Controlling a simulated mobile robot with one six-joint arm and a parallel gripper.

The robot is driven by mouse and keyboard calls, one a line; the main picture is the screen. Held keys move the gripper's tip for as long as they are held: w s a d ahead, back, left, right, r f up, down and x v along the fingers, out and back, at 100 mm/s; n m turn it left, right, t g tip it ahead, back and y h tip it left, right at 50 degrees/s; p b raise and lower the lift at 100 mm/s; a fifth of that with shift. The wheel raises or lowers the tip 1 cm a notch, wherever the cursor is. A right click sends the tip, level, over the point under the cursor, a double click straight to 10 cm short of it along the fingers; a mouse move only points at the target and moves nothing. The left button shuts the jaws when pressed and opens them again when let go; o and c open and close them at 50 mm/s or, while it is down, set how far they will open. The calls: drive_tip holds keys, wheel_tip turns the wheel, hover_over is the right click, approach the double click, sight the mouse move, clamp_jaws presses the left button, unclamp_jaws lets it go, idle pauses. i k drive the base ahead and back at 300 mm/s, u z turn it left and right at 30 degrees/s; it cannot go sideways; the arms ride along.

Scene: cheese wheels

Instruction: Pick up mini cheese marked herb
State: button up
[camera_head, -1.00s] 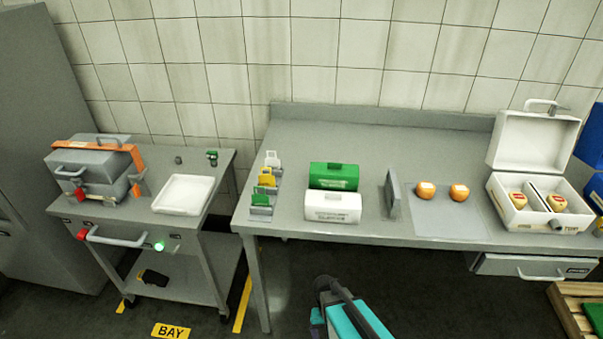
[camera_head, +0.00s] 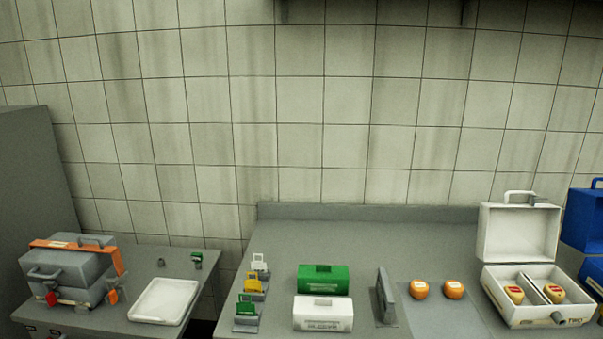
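Two small orange cheeses, a left one (camera_head: 418,289) and a right one (camera_head: 454,289), sit side by side on a pale mat (camera_head: 441,316) on the grey table. Each bears a light label too small to read. Two more small cheeses, a left one (camera_head: 514,294) and a right one (camera_head: 553,293), pale with red and yellow labels, sit in separate compartments of an open white case (camera_head: 531,323). I cannot tell which is marked herb. My gripper is out of view.
A green box (camera_head: 323,279) and a white box (camera_head: 323,314) stand left of an upright grey plate (camera_head: 385,298). Coloured tag holders (camera_head: 248,308) line the table's left side. A side cart holds a white tray (camera_head: 160,301) and a grey case (camera_head: 70,277). A blue case (camera_head: 583,222) is at far right.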

sight(554, 293)
drive_tip(key=z, duration=4.15)
drive_tip(key=i, duration=0.1)
drive_tip(key=u, duration=2.85)
